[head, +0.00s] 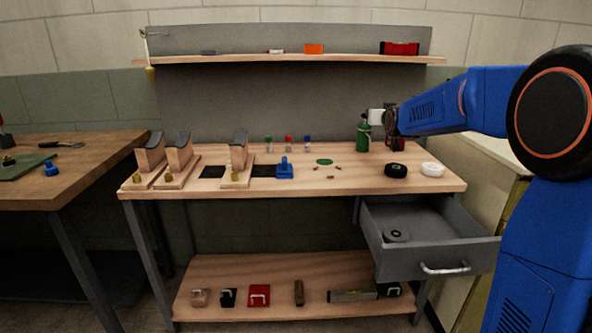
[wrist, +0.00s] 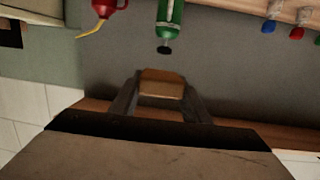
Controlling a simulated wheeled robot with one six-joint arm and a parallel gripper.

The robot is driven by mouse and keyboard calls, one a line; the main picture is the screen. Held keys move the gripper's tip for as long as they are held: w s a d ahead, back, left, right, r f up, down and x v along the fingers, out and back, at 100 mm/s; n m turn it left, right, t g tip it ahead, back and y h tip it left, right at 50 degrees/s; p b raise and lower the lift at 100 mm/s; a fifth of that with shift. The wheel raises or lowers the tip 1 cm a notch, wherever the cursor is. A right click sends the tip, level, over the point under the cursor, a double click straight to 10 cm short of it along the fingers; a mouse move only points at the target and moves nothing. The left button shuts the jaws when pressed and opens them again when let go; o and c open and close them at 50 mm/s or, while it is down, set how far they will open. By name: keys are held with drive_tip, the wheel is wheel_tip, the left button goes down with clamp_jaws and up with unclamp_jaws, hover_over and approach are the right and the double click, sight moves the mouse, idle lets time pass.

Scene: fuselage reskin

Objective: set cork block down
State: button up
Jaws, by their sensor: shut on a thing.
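The cork block (wrist: 162,83) is a small brown block held between the two fingers of my gripper (wrist: 160,96) in the wrist view. The fingers press on its two sides. In the head view my gripper (head: 388,119) is above the right rear part of the bench, close to a green bottle (head: 363,136). I cannot make out the cork block clearly in the head view. The wrist view is upside down, and the block shows clear of the bench top, against the grey back panel.
A red can with a yellow spout (wrist: 106,10) and the green bottle (wrist: 168,20) stand nearby. A black roll (head: 396,170) and a white roll (head: 432,170) lie at the front right. The drawer (head: 430,240) is open below. Several stands occupy the bench's left.

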drive_tip(key=s+a+f, duration=0.2)
drive_tip(key=a+f, duration=0.4)
drive_tip(key=f, duration=0.2)
hover_over(359, 168)
drive_tip(key=shift+n+y, duration=0.4)
drive_tip(key=f, duration=0.6)
drive_tip(key=shift+w+a, duration=0.1)
drive_tip(key=shift+w, duration=0.1)
drive_tip(key=shift+f, duration=2)
drive_tip(key=shift+f, duration=0.15)
drive_tip(key=o, duration=1)
drive_tip(key=s, duration=0.4)
drive_tip(key=s+r, duration=0.1)
drive_tip(key=s, duration=0.3)
drive_tip(key=s+r, duration=0.1)
drive_tip(key=s, duration=0.3)
